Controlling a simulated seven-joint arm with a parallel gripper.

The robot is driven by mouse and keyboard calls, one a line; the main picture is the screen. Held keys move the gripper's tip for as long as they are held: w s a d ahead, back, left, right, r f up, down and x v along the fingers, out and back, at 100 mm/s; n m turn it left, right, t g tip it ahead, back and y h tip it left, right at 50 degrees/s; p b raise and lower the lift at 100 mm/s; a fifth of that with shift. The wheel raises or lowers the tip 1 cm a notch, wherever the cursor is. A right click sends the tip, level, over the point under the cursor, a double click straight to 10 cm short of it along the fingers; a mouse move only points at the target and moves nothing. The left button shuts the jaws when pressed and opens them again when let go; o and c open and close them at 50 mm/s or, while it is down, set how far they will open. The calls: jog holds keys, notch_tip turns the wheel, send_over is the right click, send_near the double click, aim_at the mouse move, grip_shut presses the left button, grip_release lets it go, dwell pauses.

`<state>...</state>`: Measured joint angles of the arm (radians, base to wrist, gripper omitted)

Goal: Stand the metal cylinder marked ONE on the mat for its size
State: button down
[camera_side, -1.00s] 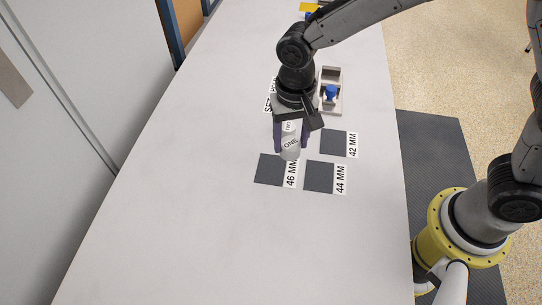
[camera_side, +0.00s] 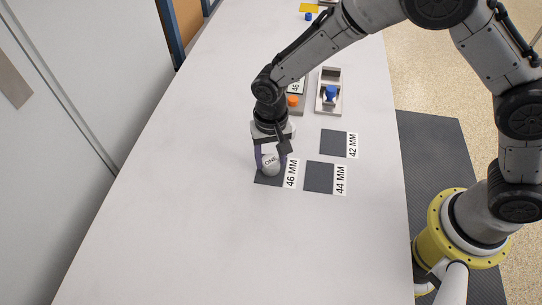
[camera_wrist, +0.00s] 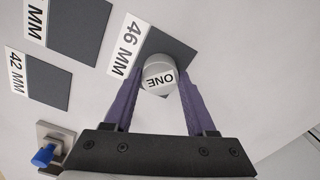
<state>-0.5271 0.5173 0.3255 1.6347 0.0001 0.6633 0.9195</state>
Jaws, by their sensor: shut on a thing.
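The metal cylinder marked ONE (camera_side: 271,168) is upright between the fingers of my gripper (camera_side: 270,160). In the wrist view its label faces the camera (camera_wrist: 159,77), and the two purple fingers of my gripper (camera_wrist: 160,92) close on its sides. It is over the dark 46 MM mat (camera_side: 262,182), which also shows behind it in the wrist view (camera_wrist: 178,46). I cannot tell whether its base touches the mat. The 44 MM mat (camera_side: 319,177) and the 42 MM mat (camera_side: 334,142) are bare, to the right.
A pale holder (camera_side: 330,72) with a blue knob (camera_side: 331,92) stands behind the mats. Beside it is a grey holder with an orange knob (camera_side: 292,101), partly hidden by my arm. Small blue and yellow items lie at the far end. The table's front and left are clear.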

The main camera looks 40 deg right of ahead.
aim_at(271, 161)
jog(key=shift+c, duration=1.1)
grip_release()
jog(key=shift+f, duration=0.15)
jog(key=s+d+r+t, duration=0.1)
jog(key=d+r, duration=0.2)
jog(key=r, duration=0.6)
jog(key=s+d+r, duration=0.1)
jog(key=d+r, duration=0.2)
jog(key=r, duration=0.7)
jog(key=s+d+r+n+t, duration=0.2)
jog(key=s+d+r, duration=0.45)
jog(key=d, duration=0.25)
jog(key=s+d+n+t, duration=0.1)
jog(key=s+d, duration=0.2)
jog(key=s, duration=0.4)
jog(key=s+d+f+n+t, duration=0.1)
jog(key=s+d, duration=0.3)
jog(key=s, duration=0.3)
jog(key=shift+d+n+t, duration=0.3)
